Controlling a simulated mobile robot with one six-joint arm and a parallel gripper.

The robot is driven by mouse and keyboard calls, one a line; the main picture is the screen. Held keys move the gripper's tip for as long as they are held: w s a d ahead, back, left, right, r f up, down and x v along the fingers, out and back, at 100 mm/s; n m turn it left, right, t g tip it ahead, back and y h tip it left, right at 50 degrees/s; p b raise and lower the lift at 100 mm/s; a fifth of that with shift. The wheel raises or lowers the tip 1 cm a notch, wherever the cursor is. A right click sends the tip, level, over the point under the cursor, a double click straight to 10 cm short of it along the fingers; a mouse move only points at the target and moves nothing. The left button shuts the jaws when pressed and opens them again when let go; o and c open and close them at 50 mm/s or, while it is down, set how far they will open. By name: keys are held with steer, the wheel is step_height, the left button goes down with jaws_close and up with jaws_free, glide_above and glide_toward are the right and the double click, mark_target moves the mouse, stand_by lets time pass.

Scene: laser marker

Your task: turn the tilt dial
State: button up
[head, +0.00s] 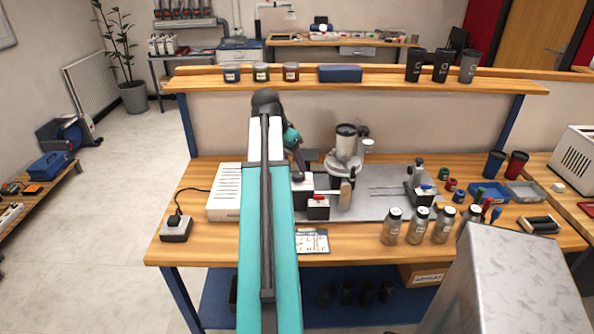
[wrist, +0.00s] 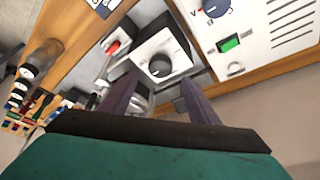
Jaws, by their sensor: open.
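In the wrist view a round black dial (wrist: 160,66) with a pointer line sits on the pale face of a small box (wrist: 178,45); I take it for the tilt dial, though its label is unreadable. My gripper (wrist: 157,80) is open, its two dark fingers spread to either side of the dial in the picture. Nothing is held. I cannot tell how far the fingertips are from the dial.
A white slotted unit (head: 224,192) stands left of my arm; in the wrist view it shows a blue-grey knob (wrist: 215,7) and a green switch (wrist: 229,43). A red-switch box (head: 318,207), a metal-and-glass apparatus (head: 346,150) and several jars (head: 417,225) stand to the right.

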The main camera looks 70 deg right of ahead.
mark_target(298, 174)
steer(key=shift+p+x, duration=0.4)
steer(key=shift+x, duration=2.5)
steer(key=c, duration=1)
